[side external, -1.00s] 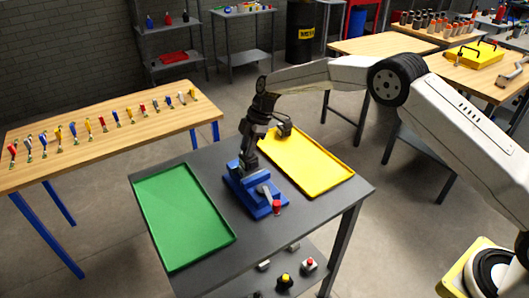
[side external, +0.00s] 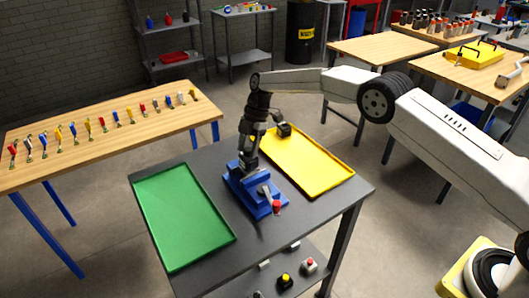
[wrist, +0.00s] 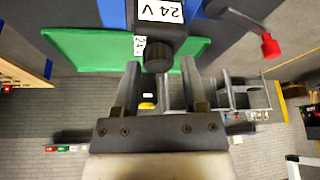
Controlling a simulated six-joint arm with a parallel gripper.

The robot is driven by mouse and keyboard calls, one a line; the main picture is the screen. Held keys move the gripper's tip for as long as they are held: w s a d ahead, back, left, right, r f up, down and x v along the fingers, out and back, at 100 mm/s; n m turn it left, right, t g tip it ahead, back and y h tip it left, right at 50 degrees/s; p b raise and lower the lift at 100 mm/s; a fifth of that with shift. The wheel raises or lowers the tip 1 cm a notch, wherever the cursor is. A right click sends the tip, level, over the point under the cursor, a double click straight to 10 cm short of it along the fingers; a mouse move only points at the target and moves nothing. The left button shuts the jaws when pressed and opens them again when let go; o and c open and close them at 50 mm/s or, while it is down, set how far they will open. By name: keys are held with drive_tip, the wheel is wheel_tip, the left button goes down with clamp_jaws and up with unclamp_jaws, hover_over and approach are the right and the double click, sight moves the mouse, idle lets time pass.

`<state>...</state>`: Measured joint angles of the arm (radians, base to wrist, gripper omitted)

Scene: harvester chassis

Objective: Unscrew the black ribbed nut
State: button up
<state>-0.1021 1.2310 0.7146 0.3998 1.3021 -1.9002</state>
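The black ribbed nut (wrist: 158,54) shows at the top middle of the wrist view, below a white "24 V" label (wrist: 160,11) on a dark part. My gripper (wrist: 159,66) is open, with one finger on each side of the nut. A gap shows between each fingertip and the nut, so it is not gripped. In the side view my gripper (side external: 248,160) is at the blue vise (side external: 262,203) on the grey table, and the nut is hidden or too small to make out there.
The vise has a lever with a red knob (side external: 277,207). A green tray (side external: 184,215) lies to the left and a yellow tray (side external: 318,172) to the right on the grey table (side external: 270,242). A wooden table (side external: 100,150) with several small tools stands further left.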

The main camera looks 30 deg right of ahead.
drive_tip(key=shift+m, duration=0.3)
drive_tip(key=m+t, duration=0.1)
drive_tip(key=m, duration=0.2)
drive_tip(key=shift+r+m+t, duration=0.1)
drive_tip(key=shift+m+t, duration=0.3)
drive_tip(key=shift+m, duration=0.4)
drive_tip(key=m+t, duration=0.1)
drive_tip(key=m, duration=0.2)
drive_tip(key=shift+t, duration=0.3)
drive_tip(key=shift+m+t+h, duration=0.3)
drive_tip(key=shift+m, duration=0.7)
drive_tip(key=shift+m, duration=0.3)
drive_tip(key=shift+m+t+h, duration=0.3)
drive_tip(key=shift+m, duration=0.5)
drive_tip(key=shift+m+t+h, duration=0.3)
drive_tip(key=shift+m+h, duration=0.2)
drive_tip(key=shift+m, duration=0.9)
